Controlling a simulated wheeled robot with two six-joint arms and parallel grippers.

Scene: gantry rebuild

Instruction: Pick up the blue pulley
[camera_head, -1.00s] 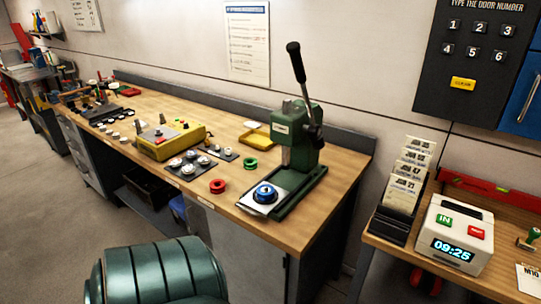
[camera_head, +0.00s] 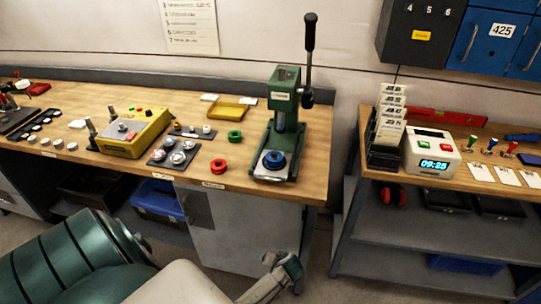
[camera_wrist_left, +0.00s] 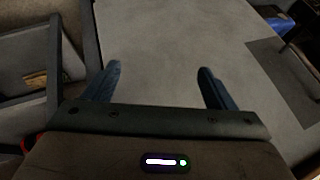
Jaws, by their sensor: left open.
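The blue pulley (camera_head: 273,161) sits on the pale base plate of the green press (camera_head: 286,107) at the right end of the wooden workbench. It looks round, with a dark centre. The pulley does not show in that view. In the head view, my arm comes in at the lower left, in front of the bench and well short of the pulley. My right gripper is not in view.
A red ring (camera_head: 219,166) and a green ring (camera_head: 235,136) lie left of the press. A yellow box (camera_head: 131,133) and a dark tray (camera_head: 175,153) of metal parts stand farther left. The press lever (camera_head: 309,60) rises upright. A second table with a clock (camera_head: 433,152) stands right, across a gap.

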